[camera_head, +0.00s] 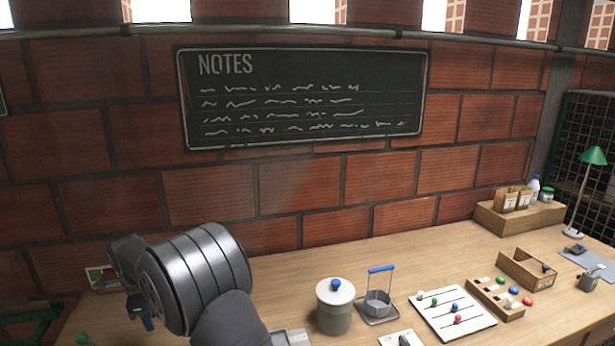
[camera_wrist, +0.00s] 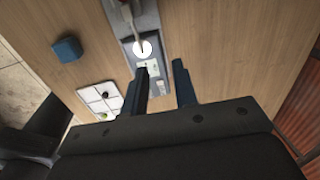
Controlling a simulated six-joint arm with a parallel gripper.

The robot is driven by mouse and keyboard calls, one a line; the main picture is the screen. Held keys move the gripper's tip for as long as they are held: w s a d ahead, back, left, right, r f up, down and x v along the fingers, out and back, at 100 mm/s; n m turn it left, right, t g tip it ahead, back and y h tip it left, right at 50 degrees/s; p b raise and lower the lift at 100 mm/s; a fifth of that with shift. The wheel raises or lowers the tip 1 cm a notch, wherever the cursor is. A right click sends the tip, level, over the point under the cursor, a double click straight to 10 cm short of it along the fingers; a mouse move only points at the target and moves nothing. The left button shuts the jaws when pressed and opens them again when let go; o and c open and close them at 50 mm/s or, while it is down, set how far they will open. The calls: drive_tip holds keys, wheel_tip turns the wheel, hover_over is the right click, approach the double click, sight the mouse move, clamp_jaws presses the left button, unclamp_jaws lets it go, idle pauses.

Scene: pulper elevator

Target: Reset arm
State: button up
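My gripper (camera_wrist: 160,68) shows in the wrist view with its two dark fingers apart. I see nothing held between them. It points down over a grey device (camera_wrist: 155,72) with a white disc, which lies on the wooden table beyond the fingertips. In the head view my arm is bent at the lower left, and its wrist hides most of my gripper; only a small dark part shows below it.
The wrist view shows a blue block (camera_wrist: 67,49) and a white gridded tray (camera_wrist: 100,98) left of the fingers. In the head view, a lidded canister (camera_head: 334,312), a blue-handled holder (camera_head: 379,304) and a bead board (camera_head: 437,302) stand right of my arm. A brick wall (camera_head: 210,190) rises behind.

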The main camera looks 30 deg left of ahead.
drive_tip(key=w+d+r+n, duration=0.1)
drive_tip(key=w+d, duration=1.8)
drive_tip(key=shift+w+d+r+n, duration=0.25)
drive_tip(key=shift+w+r+n, duration=0.05)
drive_tip(key=shift+r, duration=0.05)
